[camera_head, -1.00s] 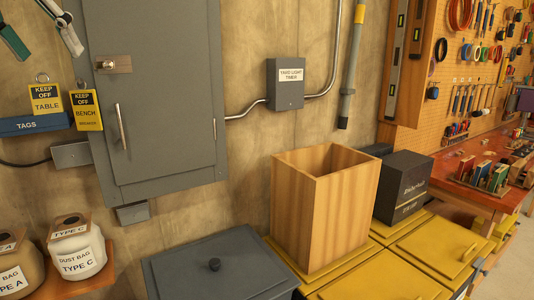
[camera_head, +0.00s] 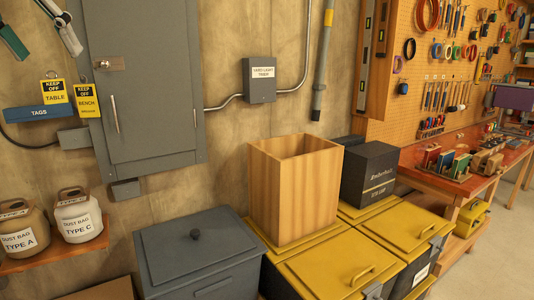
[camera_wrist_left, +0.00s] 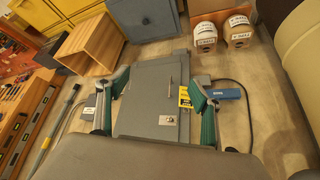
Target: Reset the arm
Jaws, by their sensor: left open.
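My left gripper (camera_head: 52,54) shows at the top left of the head view. Its two green and grey fingers are spread apart with nothing between them. In the left wrist view the open gripper (camera_wrist_left: 157,76) frames the grey wall cabinet (camera_wrist_left: 150,92), which appears upside down there. The cabinet (camera_head: 150,110) is shut and hangs on the wall in the head view. No object is held. My right gripper is in neither view.
An open wooden box (camera_head: 295,190) stands on yellow-lidded bins (camera_head: 335,265), beside a black box (camera_head: 369,172). A grey lidded bin (camera_head: 195,255) is left of it. Two dust bag jars (camera_head: 78,215) sit on a shelf. A workbench (camera_head: 455,180) and pegboard are at right.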

